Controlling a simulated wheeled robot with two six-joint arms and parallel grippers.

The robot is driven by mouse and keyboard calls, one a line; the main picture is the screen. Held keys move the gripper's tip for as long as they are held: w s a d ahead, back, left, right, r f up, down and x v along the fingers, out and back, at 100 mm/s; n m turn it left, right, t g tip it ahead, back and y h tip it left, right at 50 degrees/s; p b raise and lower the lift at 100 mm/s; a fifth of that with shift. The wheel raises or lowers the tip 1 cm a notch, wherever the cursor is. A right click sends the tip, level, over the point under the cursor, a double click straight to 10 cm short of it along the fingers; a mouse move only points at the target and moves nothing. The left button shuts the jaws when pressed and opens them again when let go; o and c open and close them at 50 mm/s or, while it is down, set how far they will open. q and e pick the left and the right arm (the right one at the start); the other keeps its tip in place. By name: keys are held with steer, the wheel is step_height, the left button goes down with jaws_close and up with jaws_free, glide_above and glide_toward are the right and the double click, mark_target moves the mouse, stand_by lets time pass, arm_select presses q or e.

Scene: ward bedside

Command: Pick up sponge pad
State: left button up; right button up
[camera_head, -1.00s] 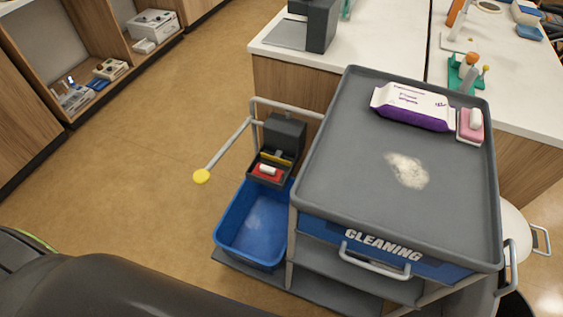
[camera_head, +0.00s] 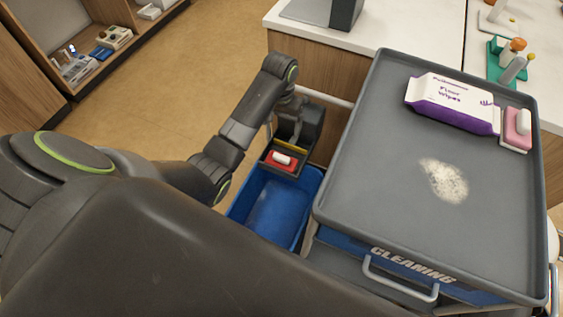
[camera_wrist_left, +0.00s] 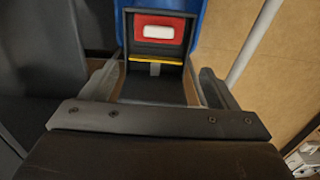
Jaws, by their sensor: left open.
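A red pad with a white block on top (camera_head: 274,167) lies in a dark holder (camera_head: 264,163) at the blue bucket. It also shows near the top of the left wrist view (camera_wrist_left: 140,38). A pink pad with a white grip (camera_head: 516,135) sits on the cart's top tray at the right. I cannot tell for sure which one is the sponge pad. My left gripper (camera_wrist_left: 160,84) is open and empty, its fingers apart over the holder's dark back part, with the red pad beyond them. In the head view it is mostly hidden by its wrist. My right gripper is not seen.
The grey cart tray (camera_head: 390,190) holds a purple-and-white wipes pack (camera_head: 450,105) and a pale powdery patch (camera_head: 443,181). The blue bucket (camera_head: 275,207) is left of the cart. A grey rail (camera_head: 325,97) runs behind the holder. A white counter (camera_head: 400,30) stands behind.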

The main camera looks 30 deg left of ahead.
arm_select(q)
steer(key=b, duration=0.2)
glide_above(281, 157)
step_height(281, 157, down, 10)
steer(key=shift+w+f, duration=0.15)
steer(key=shift+f, duration=0.85)
step_height(281, 157, down, 4)
steer(key=shift+f+b, duration=0.2)
steer(key=shift+b, duration=0.2)
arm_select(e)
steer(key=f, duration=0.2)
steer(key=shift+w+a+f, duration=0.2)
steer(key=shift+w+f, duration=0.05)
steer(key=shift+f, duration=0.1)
arm_select(q)
steer(key=c, duration=1.1)
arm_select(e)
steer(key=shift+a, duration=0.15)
